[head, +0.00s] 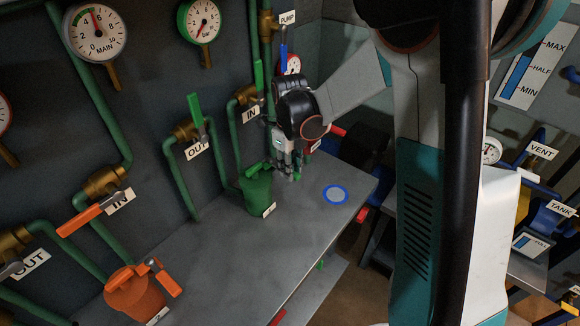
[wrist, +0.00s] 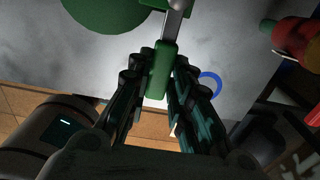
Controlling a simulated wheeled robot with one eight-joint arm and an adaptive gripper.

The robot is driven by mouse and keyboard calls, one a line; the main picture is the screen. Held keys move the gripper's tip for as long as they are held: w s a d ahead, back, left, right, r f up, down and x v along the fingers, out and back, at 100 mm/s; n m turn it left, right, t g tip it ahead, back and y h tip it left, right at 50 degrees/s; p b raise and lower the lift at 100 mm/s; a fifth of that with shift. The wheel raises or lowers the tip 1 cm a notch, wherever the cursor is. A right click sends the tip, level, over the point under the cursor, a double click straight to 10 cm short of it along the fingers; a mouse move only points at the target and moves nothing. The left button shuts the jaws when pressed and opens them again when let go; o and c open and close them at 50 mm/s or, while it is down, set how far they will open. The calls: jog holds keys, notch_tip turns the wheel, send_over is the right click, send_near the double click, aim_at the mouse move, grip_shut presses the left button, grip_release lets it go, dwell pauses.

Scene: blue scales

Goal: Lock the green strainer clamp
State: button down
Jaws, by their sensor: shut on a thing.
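The green strainer (head: 257,196) stands upright on the grey bench in the head view. Its round green top (wrist: 105,10) shows at the upper edge of the wrist view. The clamp handle is a green grip (wrist: 159,72) on a grey metal lever (wrist: 177,20), reaching out beside the strainer. My gripper (head: 287,172) is just right of the strainer. In the wrist view my gripper (wrist: 161,74) has its fingers on both sides of the green grip and is shut on it. The clamp's latch end is hidden.
An orange strainer (head: 133,293) with its own orange clamp stands at the front left of the bench (head: 215,262). Green-handled valves (head: 194,120) and pipes line the wall behind. A blue ring mark (head: 335,194) lies right of my gripper, near the bench edge.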

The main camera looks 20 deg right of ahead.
jog(key=c, duration=1.4)
grip_release()
jog(key=shift+c, duration=0.2)
jog(key=shift+r, duration=0.1)
notch_tip(320, 180, up, 12)
